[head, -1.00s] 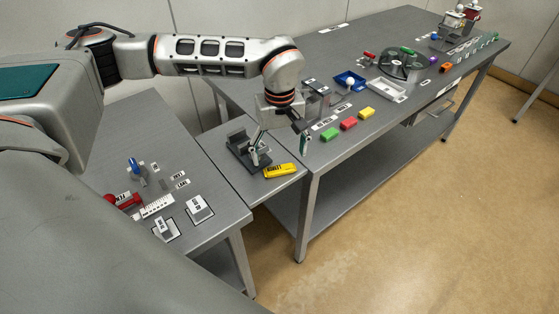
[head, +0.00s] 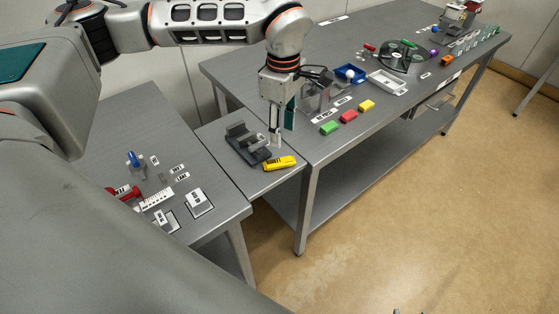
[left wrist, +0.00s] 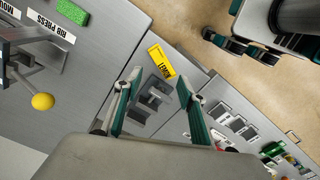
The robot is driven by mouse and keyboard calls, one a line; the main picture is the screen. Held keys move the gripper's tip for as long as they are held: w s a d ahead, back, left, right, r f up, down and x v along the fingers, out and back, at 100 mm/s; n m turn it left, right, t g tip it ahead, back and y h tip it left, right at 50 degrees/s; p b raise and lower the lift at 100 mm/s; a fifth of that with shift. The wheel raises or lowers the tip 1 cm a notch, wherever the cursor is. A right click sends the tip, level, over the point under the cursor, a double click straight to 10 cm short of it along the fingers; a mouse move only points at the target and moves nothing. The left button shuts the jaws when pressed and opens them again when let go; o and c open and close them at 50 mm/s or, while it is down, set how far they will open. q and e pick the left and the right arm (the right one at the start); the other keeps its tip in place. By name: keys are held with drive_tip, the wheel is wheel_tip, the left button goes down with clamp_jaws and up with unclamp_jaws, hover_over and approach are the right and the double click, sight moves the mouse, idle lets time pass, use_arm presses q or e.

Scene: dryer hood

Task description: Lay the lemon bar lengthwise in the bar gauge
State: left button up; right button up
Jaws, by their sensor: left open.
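The lemon bar (head: 280,163) is a yellow bar lying flat on the small grey table. Its black LEMON label is readable in the left wrist view (left wrist: 161,60). The bar gauge (head: 239,143) is a dark grey fixture with raised blocks, just left of the bar; it also shows in the left wrist view (left wrist: 150,103). My left gripper (head: 277,142) is above the table near both, open and empty. In the left wrist view its teal-padded fingers (left wrist: 159,82) stand apart, with the bar beyond their tips. My right gripper (left wrist: 240,44) appears partly at that view's top right.
Green (head: 329,128), red (head: 348,117) and yellow (head: 367,106) blocks lie on the long table's near edge. A blue tray (head: 350,75) and a white tray (head: 388,82) lie behind. The left table holds a red-handled tool (head: 124,193) and labelled blocks.

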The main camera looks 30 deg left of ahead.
sight(284, 160)
use_arm(q)
drive_tip(key=n, duration=0.3)
drive_tip(key=f+n, duration=0.1)
drive_tip(key=n, duration=0.2)
drive_tip(key=f+n, duration=0.1)
drive_tip(key=n, duration=0.1)
drive_tip(key=shift+w+d+f+n, duration=0.2)
drive_tip(key=shift+w+d+n, duration=0.1)
drive_tip(key=shift+n, duration=0.1)
drive_tip(key=shift+s+f, duration=0.2)
drive_tip(key=shift+f, duration=3.6)
clamp_jaws()
